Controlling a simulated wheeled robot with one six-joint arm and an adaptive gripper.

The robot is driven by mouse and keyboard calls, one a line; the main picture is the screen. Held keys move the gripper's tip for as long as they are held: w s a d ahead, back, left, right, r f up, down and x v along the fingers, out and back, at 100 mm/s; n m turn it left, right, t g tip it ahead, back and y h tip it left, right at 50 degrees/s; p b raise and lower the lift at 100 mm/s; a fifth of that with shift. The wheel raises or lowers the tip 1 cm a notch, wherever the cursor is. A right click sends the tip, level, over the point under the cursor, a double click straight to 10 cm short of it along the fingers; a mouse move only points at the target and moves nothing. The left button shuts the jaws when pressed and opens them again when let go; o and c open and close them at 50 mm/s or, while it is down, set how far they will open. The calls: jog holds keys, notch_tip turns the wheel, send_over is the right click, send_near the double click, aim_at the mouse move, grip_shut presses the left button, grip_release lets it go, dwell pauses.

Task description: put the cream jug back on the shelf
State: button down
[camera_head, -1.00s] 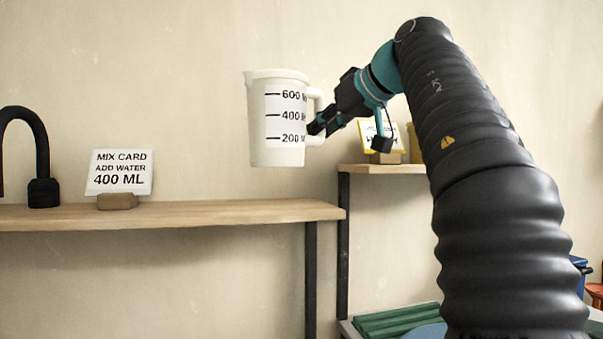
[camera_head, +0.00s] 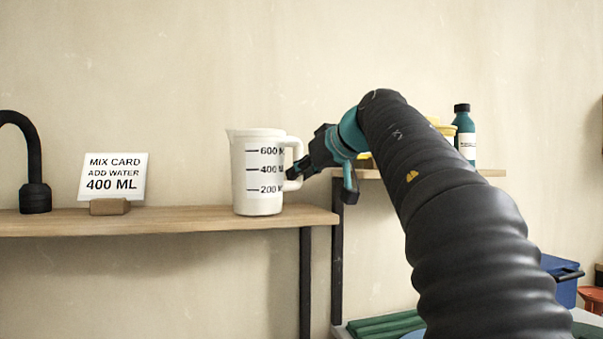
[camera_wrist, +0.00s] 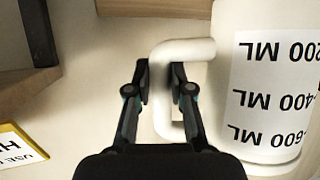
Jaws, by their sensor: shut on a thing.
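The cream jug (camera_head: 258,172) is upright at the right part of the wooden shelf (camera_head: 150,219), with black 200, 400 and 600 ML marks facing the camera. Its base appears at the shelf's top surface; I cannot tell if it bears its full weight there. My gripper (camera_head: 296,174) is at the jug's right side, on its handle. In the wrist view the jug (camera_wrist: 225,120) appears upside down, and my gripper (camera_wrist: 160,85) has one finger on each side of the handle's upright bar, shut on it. The jug's inside is hidden.
A mix card (camera_head: 115,176) in a wooden block stands at the shelf's left, beside a black tap (camera_head: 34,165). A second shelf (camera_head: 488,173) at right holds a teal bottle (camera_head: 465,135) and a yellow tub. A blue box (camera_head: 562,275) is lower right. The shelf between card and jug is clear.

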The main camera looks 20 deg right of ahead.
dwell(0.3)
jog(key=c, duration=1)
grip_release()
jog(key=shift+f, duration=0.15)
jog(key=shift+c, duration=0.2)
jog(key=shift+r, duration=0.2)
jog(key=v, duration=1.2)
jog(key=shift+a, duration=0.15)
